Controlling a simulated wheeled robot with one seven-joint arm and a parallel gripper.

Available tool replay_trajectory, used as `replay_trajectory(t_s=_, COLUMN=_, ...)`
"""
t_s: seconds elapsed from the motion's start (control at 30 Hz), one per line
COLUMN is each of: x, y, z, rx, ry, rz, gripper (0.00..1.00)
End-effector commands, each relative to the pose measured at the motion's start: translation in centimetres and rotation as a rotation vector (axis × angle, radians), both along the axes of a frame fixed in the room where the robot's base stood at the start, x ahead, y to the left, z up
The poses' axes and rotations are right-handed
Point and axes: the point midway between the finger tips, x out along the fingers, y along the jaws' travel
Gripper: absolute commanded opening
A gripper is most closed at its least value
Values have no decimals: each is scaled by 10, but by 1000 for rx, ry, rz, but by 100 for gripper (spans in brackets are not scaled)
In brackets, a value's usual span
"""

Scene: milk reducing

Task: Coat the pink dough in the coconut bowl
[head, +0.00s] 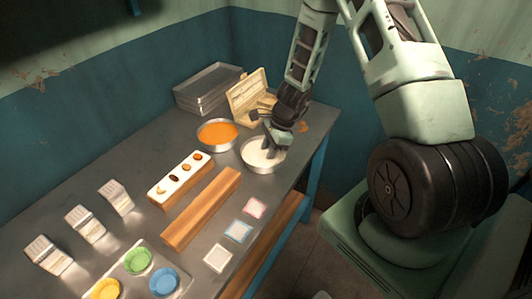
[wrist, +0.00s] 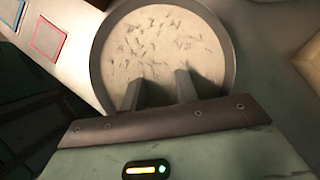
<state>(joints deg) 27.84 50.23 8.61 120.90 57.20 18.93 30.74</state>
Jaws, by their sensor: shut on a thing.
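The coconut bowl (head: 262,170) is a round metal bowl of pale white flakes near the table's far right edge. Its flakes (wrist: 160,35) fill the upper middle of the wrist view, with dark strand-like marks across them. My gripper (head: 272,150) reaches down into this bowl from above. In the wrist view my gripper (wrist: 158,80) has its two fingers a little apart, tips down at the flakes. It is shut on a small piece. The pink dough itself does not show in either view; the fingers and flakes hide what is between the tips.
A metal bowl of orange contents (head: 217,133) stands just left of the coconut bowl. An open wooden box (head: 252,95) and stacked metal trays (head: 207,88) stand behind.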

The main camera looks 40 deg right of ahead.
Motion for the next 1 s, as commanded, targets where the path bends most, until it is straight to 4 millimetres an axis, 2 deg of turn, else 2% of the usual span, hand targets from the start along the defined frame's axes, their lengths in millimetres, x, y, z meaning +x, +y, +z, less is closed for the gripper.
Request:
replay_trajectory(t_s=0.53, x=1, y=-11, z=1, rx=0, ry=0, rz=0, gripper=8)
replay_trajectory(t_s=1.0, x=10, y=-8, z=0, rx=0, ry=1, rz=0, gripper=8)
